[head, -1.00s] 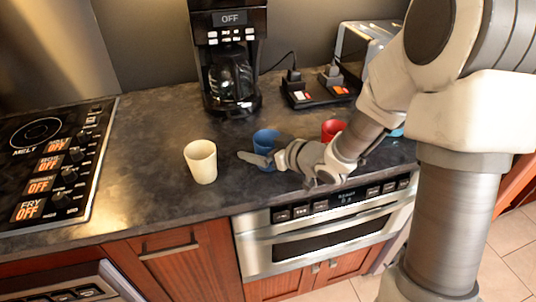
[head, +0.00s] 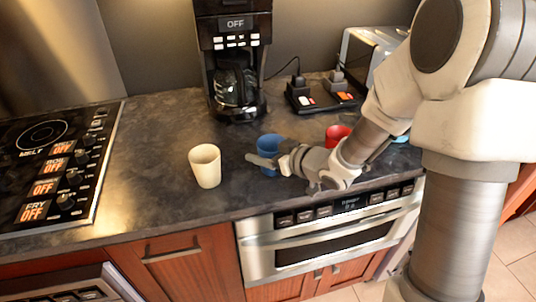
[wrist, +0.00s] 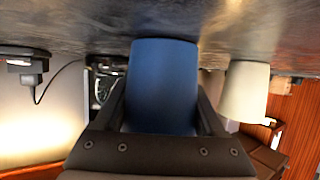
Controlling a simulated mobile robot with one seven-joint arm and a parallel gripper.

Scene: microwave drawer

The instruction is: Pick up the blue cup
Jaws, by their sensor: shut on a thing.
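The blue cup (head: 268,143) stands on the dark countertop (head: 150,125), partly hidden behind my gripper (head: 262,162) in the head view. In the wrist view, the blue cup (wrist: 162,85) sits between the two fingers of my gripper (wrist: 162,105), which are shut on it from both sides. That view shows the counter at the top, so it appears upside down. The cup looks upright, and I cannot see any gap between it and the counter.
A cream cup (head: 205,166) stands left of the blue cup; a red cup (head: 337,135) is to the right behind my arm. A coffee maker (head: 235,85) stands behind. The stove (head: 50,165) is at left, and the microwave drawer (head: 330,240) is below the counter edge.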

